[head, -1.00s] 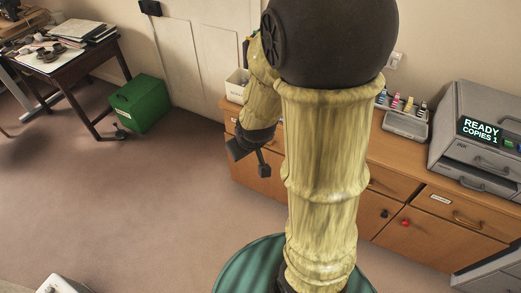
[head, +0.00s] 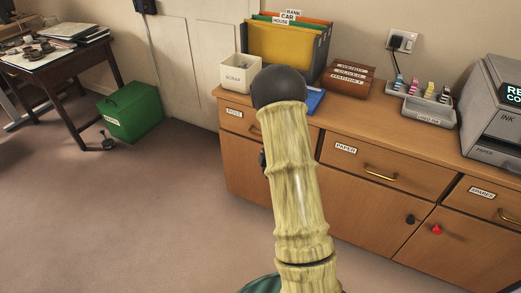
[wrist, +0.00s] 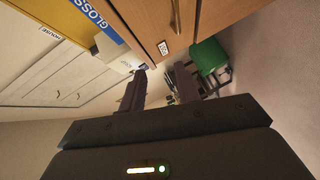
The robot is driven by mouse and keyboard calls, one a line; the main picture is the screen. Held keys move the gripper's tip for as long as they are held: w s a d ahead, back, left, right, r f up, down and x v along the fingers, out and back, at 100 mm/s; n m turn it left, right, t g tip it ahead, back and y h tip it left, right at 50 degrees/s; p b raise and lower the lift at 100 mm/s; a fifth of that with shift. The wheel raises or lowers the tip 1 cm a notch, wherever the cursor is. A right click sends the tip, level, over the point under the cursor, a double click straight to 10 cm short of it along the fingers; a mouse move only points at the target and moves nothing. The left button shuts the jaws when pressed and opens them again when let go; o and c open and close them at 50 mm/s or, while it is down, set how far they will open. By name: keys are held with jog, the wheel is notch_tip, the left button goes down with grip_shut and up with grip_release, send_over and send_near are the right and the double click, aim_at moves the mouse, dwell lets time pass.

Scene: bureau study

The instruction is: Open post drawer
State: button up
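The post drawer (head: 240,122) is at the left end of the wooden cabinet, with a "POST" label, and looks shut. My arm covers its right part and its handle in the head view. In the wrist view, turned on its side, the label (wrist: 163,48) shows on the drawer front, and a handle (wrist: 177,17) shows near the top edge. My gripper (wrist: 159,88) is open, its two dark fingers apart with nothing between them. The fingers appear near the drawer front; I cannot tell touching. In the head view, my gripper is mostly hidden behind my arm.
On the cabinet top stand a white scrap box (head: 241,73), a file holder (head: 287,45), a wooden box (head: 348,78) and a printer (head: 492,110). The paper drawer (head: 385,165) is to the right. A green bin (head: 134,109) and desk are left. Floor in front is clear.

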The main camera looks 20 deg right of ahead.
notch_tip(320, 180, down, 11)
jog(key=s+d+n+t+b, duration=0.2)
jog(key=n+t+b, duration=0.2)
jog(key=b, duration=0.3)
jog(key=shift+d+r+n+y+b, duration=0.2)
jog(key=shift+d+n+y+b, duration=0.1)
jog(key=shift+d+n+y, duration=0.15)
jog(key=shift+h, duration=0.25)
jog(key=w+b, duration=0.1)
jog(key=w, duration=0.4)
jog(key=w+d+r+b, duration=0.1)
jog(key=w, duration=0.5)
jog(key=w+r+b, duration=0.1)
jog(key=w, duration=0.5)
jog(key=shift+d+r, duration=0.15)
jog(key=shift+d, duration=0.25)
grip_shut()
